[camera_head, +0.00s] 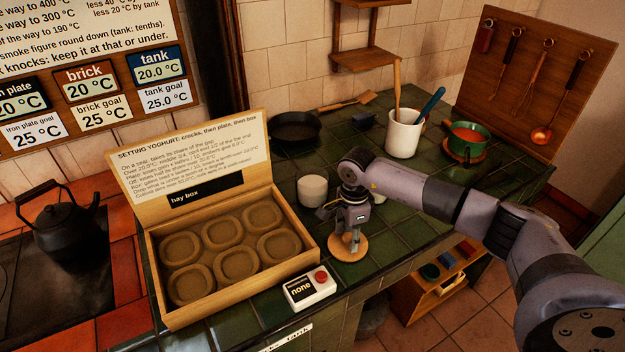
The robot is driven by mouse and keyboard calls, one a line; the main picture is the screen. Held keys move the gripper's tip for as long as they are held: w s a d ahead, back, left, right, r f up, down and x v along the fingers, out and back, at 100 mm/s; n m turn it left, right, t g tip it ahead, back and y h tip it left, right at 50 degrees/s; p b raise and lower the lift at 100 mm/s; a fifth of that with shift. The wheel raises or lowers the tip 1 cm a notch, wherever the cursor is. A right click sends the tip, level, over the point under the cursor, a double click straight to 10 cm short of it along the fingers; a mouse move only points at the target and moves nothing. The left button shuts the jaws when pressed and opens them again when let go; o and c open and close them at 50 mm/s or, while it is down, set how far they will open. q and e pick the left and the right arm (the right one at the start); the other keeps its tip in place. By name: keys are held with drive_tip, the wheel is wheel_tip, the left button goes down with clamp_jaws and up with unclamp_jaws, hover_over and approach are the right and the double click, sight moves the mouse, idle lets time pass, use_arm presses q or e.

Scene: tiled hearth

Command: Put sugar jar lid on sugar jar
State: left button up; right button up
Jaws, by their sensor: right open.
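A round wooden disc, which looks like the sugar jar lid (343,254), lies flat on the green tiled counter near its front edge. A short white cylindrical jar, which looks like the sugar jar (312,191), stands upright behind it and to the left. No lid shows on the jar, and its contents are not clear. My right gripper (349,238) points straight down over the disc with its fingers open. The fingertips are at or just above the middle of the disc; I cannot tell whether they touch it. They hide part of it. My left gripper is not in view.
An open hay box (170,318) with several round hollows is to the left. A small white device with a red button (310,288) sits in front. A black pan (295,130), white utensil crock (403,138) and green pot (467,143) stand behind.

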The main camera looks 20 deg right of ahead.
idle(0.6)
drive_tip(key=shift+c, duration=0.4)
clamp_jaws()
drive_tip(key=shift+r+p, duration=1.75)
drive_tip(key=shift+r, duration=1.8)
